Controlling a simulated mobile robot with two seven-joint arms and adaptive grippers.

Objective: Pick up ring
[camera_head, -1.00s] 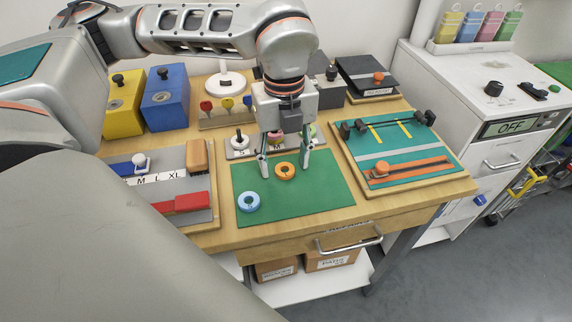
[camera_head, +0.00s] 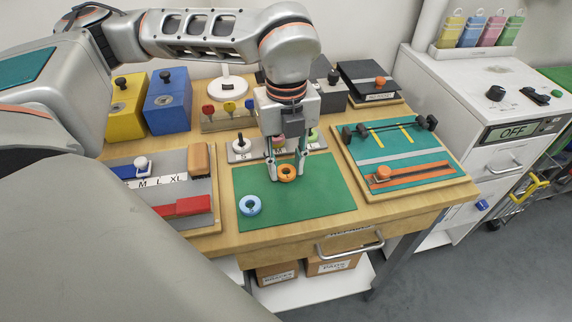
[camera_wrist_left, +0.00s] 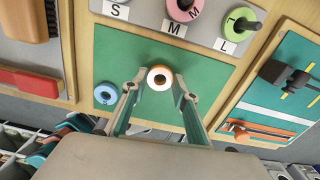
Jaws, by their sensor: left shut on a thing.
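An orange ring (camera_head: 287,172) lies at the green mat (camera_head: 325,190), near its back part. My left gripper (camera_head: 287,170) is down at the mat, shut on the orange ring with one finger on each side. In the left wrist view the ring (camera_wrist_left: 159,78) shows between the fingertips (camera_wrist_left: 159,90), its top pale and its hole dark. A blue ring (camera_head: 250,205) lies flat on the mat to the left, apart from the gripper. My right gripper is not in view.
Behind the mat stands a board (camera_wrist_left: 150,20) marked S, M, L, with rings on its pegs. A grey size board (camera_head: 150,172) lies left and a teal strap board (camera_head: 400,160) right. Yellow (camera_head: 125,105) and blue (camera_head: 167,100) boxes stand at the back left.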

